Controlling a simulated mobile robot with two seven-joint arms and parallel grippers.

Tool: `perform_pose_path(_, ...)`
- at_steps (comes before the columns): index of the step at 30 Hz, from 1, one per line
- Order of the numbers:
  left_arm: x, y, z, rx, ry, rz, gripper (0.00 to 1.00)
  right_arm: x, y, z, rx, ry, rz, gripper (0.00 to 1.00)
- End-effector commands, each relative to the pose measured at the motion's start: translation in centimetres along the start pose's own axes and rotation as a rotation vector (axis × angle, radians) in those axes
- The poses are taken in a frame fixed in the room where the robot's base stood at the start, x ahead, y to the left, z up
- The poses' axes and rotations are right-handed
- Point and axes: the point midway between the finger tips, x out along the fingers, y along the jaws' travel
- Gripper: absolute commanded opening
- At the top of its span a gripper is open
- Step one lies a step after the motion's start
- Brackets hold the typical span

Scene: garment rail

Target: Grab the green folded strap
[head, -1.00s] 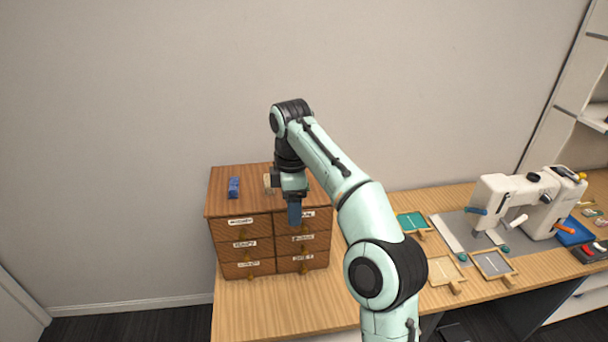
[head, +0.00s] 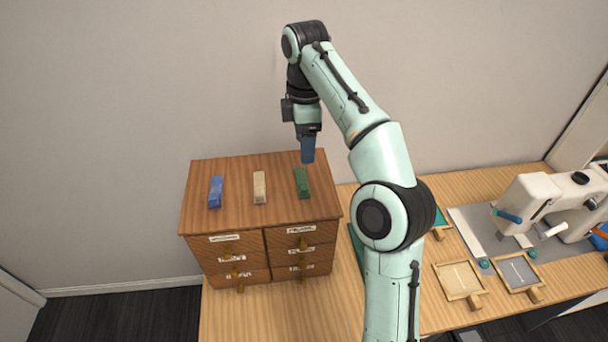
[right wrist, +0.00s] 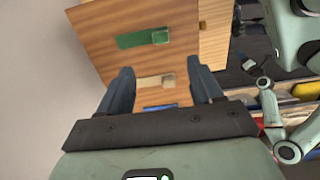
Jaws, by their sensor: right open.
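The green folded strap (head: 302,183) lies on the right part of the wooden drawer cabinet's top (head: 235,212). In the right wrist view the green strap (right wrist: 142,38) lies beyond my fingertips, toward the top. My right gripper (head: 308,160) is above the cabinet's back right, close to the green strap in the head view and apart from it. In the right wrist view its two fingers (right wrist: 160,80) are spread with nothing between them that they touch. My left gripper does not show.
A beige strap (head: 259,187) and a blue strap (head: 216,192) lie left of the green one. Labelled drawers with knobs face front. A sewing machine (head: 550,205) and small framed trays (head: 458,281) stand on the table to the right. A wall rises behind.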

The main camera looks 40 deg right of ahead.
Motion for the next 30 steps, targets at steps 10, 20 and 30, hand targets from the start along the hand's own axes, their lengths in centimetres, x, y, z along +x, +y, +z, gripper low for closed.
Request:
perform_pose_path(10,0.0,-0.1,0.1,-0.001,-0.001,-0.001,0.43,4.4,-0.1,0.1,0.000,-0.003,-0.005,0.65)
perform_pose_path(20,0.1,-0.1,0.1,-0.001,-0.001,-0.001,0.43,8.1,0.0,0.0,0.001,0.000,-0.001,0.65)
perform_pose_path(30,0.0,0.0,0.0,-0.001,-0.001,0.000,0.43,12.4,0.2,-0.1,0.001,-0.001,-0.004,0.65)
